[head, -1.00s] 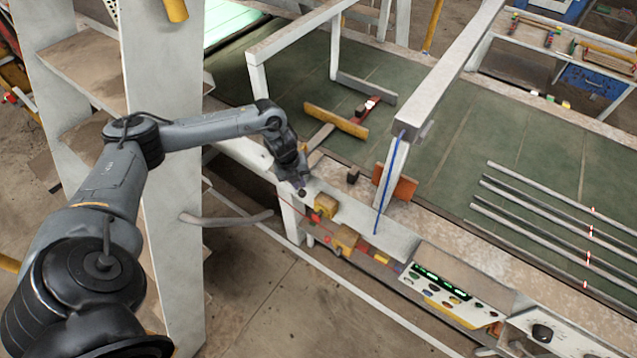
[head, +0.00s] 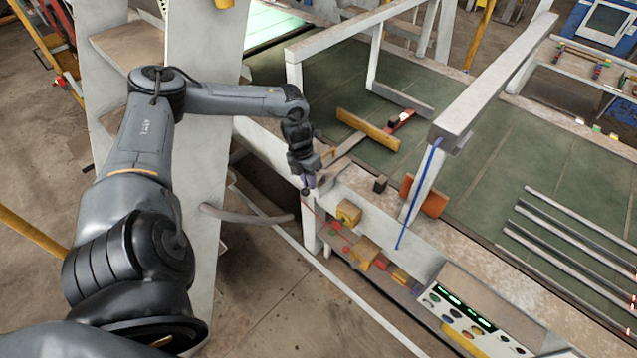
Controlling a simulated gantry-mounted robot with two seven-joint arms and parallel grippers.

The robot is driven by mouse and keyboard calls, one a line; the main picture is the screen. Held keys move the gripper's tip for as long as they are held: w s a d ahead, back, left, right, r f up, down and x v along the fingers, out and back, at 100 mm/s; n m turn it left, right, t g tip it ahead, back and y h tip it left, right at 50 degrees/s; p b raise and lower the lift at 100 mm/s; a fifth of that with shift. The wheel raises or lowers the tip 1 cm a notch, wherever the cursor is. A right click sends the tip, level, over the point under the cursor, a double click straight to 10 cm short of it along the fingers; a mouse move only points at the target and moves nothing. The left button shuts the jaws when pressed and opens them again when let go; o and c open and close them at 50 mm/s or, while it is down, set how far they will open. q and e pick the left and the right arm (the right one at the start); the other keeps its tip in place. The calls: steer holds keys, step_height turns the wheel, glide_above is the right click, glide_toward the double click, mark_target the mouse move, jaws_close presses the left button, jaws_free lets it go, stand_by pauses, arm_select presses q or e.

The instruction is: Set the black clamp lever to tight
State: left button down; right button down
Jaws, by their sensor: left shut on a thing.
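My left gripper (head: 307,183) points down at the near edge of the machine frame, beside the white post. It is shut on what looks like the black clamp lever (head: 306,191), of which only a small dark round end shows below the fingertips. The rest of the lever is hidden by the gripper or too small to make out. My right gripper is not in view.
Yellow blocks (head: 349,213) sit just right of my left gripper on the front rail. A control panel (head: 470,318) is at the lower right. A white overhead beam (head: 495,85) and a blue cable (head: 418,195) stand right of the arm. A small black block (head: 380,184) lies on the ledge.

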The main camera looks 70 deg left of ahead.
arm_select(q)
steer(key=shift+s+d+m, duration=0.15)
steer(key=shift+s+m, duration=0.05)
steer(key=shift+m, duration=0.1)
steer(key=c, duration=1.3)
jaws_free()
steer(key=shift+s, duration=0.1)
steer(key=shift+c, duration=0.2)
steer(key=shift+o, duration=0.9)
steer(key=shift+s, duration=0.1)
steer(key=shift+r, duration=0.1)
step_height(320, 180, up, 10)
steer(key=a+b, duration=0.2)
steer(key=shift+s+r, duration=0.2)
steer(key=shift+s, duration=0.25)
